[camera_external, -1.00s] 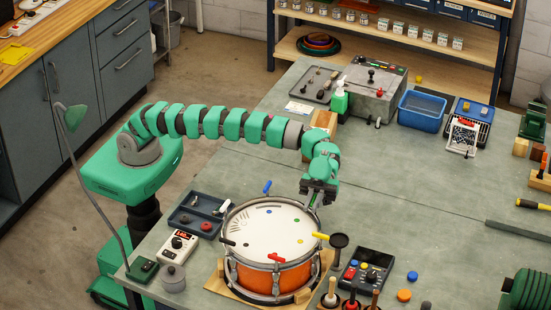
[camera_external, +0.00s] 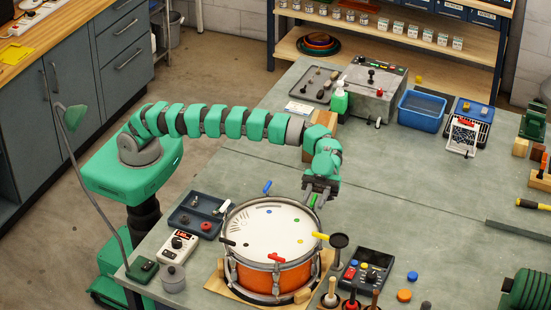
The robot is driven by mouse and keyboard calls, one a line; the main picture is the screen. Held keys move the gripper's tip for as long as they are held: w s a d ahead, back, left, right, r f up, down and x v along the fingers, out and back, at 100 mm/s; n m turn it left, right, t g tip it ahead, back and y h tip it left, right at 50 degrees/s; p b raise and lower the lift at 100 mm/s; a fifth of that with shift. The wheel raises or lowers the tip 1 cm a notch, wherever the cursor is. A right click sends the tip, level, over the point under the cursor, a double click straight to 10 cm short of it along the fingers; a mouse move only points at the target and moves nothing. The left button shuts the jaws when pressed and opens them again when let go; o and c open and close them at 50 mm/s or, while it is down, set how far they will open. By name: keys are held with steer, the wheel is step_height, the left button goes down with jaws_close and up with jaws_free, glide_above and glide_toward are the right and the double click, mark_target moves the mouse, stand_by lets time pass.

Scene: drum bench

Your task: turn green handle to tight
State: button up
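The drum (camera_external: 268,228) has a white head, a metal rim and an orange shell. It sits on a wooden board at the front of the bench. The green handle (camera_external: 313,201) is at the drum's back-right rim, small and partly hidden by my gripper. My gripper (camera_external: 315,203) points down at that spot, with the green handle showing between its fingers. I cannot tell whether the fingers press on it. Other rim handles are blue (camera_external: 267,187), yellow (camera_external: 320,236), red (camera_external: 276,258) and black (camera_external: 227,241). Small coloured dots and dark marks show on the head.
A dark tray (camera_external: 196,214), a white meter box (camera_external: 178,245) and a grey pot (camera_external: 173,279) stand left of the drum. The bench behind the drum is mostly clear.

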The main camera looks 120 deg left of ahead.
steer(key=s+a, duration=0.1)
steer(key=a, duration=1)
steer(key=shift+a, duration=0.35)
steer(key=shift+s, duration=0.1)
steer(key=shift+c, duration=0.4)
